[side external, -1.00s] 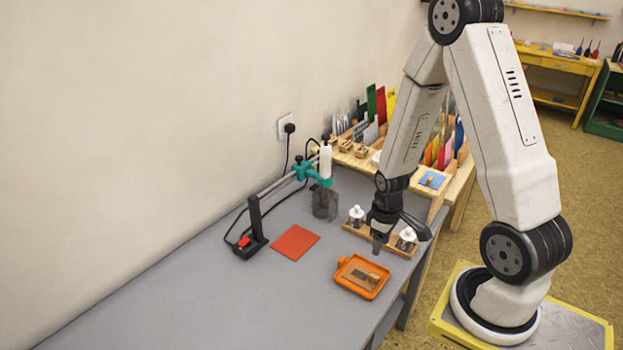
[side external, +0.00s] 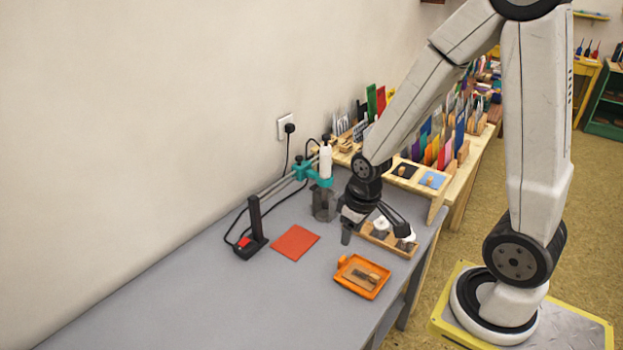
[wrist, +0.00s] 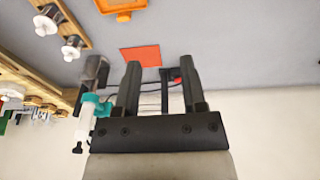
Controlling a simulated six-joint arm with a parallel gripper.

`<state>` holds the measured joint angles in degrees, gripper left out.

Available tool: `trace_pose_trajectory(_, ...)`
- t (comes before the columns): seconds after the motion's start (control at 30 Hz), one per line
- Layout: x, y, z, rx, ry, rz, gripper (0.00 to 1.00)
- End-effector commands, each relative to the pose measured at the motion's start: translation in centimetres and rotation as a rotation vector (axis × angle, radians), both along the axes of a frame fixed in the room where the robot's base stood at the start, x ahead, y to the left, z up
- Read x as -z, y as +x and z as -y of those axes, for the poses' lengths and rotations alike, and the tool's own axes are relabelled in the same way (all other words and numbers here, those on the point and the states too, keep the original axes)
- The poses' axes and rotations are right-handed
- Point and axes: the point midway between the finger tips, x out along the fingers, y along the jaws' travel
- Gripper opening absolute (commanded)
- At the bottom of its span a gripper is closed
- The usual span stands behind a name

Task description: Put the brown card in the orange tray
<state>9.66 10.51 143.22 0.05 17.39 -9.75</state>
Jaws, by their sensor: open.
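The orange tray (side external: 345,284) lies on the grey table near its right edge, and part of it shows at the top of the wrist view (wrist: 122,5). A flat brown piece (side external: 352,275), which looks like the brown card, lies inside the tray with a small darker item on or beside it; I cannot tell which. My gripper (side external: 346,236) is above the table, behind and left of the tray and apart from it. In the wrist view its two fingers (wrist: 160,66) are spread with nothing held between them.
A red-orange sheet (side external: 295,242) lies flat left of the tray. A wooden rack with white-topped bottles (side external: 403,250) stands close to my gripper. A stand with a teal clamp (side external: 320,178) and cables is behind. The front left of the table is clear.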

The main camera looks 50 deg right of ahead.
Motion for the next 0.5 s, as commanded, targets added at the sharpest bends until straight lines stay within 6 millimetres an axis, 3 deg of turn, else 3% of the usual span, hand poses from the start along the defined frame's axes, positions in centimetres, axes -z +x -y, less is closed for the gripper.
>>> trace_pose_trajectory(0.2,-2.9,-0.2,-3.8,-0.007,0.016,0.063,0.53)
trace_pose_trajectory(0.5,-3.7,-0.5,-4.9,-0.001,0.026,0.078,0.53)
